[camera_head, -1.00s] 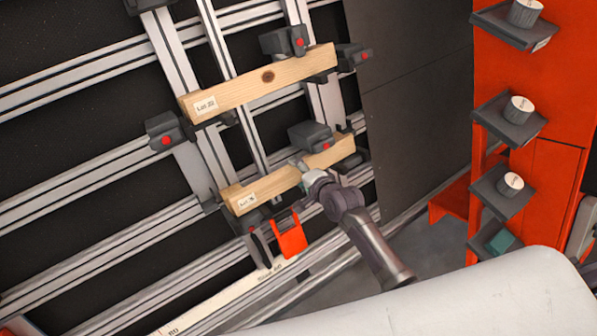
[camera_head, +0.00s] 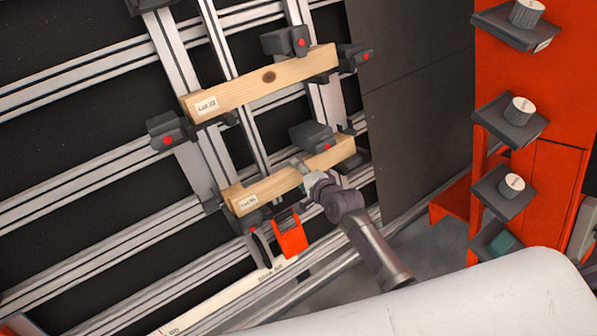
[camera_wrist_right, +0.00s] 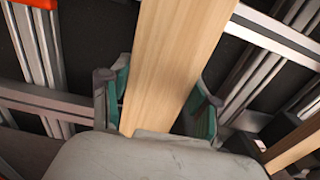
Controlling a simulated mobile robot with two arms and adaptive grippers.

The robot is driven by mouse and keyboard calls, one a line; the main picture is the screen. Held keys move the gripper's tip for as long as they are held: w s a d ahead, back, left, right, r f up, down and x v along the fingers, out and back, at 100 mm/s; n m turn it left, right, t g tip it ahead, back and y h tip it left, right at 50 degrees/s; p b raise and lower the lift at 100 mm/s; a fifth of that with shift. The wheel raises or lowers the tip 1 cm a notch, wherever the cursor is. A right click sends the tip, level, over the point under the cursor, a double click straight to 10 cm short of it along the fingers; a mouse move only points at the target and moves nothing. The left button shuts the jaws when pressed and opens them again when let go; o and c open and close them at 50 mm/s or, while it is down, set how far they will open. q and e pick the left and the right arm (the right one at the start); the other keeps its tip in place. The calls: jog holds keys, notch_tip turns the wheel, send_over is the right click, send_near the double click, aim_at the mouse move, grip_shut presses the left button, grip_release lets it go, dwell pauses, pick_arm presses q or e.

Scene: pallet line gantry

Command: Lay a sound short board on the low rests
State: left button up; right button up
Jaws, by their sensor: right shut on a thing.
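A short wooden board (camera_head: 277,187) with a lot label at its left end lies along the low rests (camera_head: 250,219) on the gantry. My right gripper (camera_head: 307,177) is shut on this board near its middle. In the right wrist view the board (camera_wrist_right: 175,65) runs between the two green-padded fingers of the gripper (camera_wrist_right: 160,105). A second board (camera_head: 262,84), labelled and with a dark knot, lies on the upper rests (camera_head: 326,76). I cannot tell whether the held board bears fully on its rests. My left gripper is not in view.
Dark clamps with red dots, such as one (camera_head: 312,135) above the held board, sit near the boards. A red-orange bracket (camera_head: 290,236) is just below. An orange rack (camera_head: 553,110) with several small shelves stands right. A pale rounded surface (camera_head: 450,305) fills the bottom right.

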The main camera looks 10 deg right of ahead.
jog(key=o, duration=1.4)
jog(key=shift+s, duration=0.1)
jog(key=v, duration=1.2)
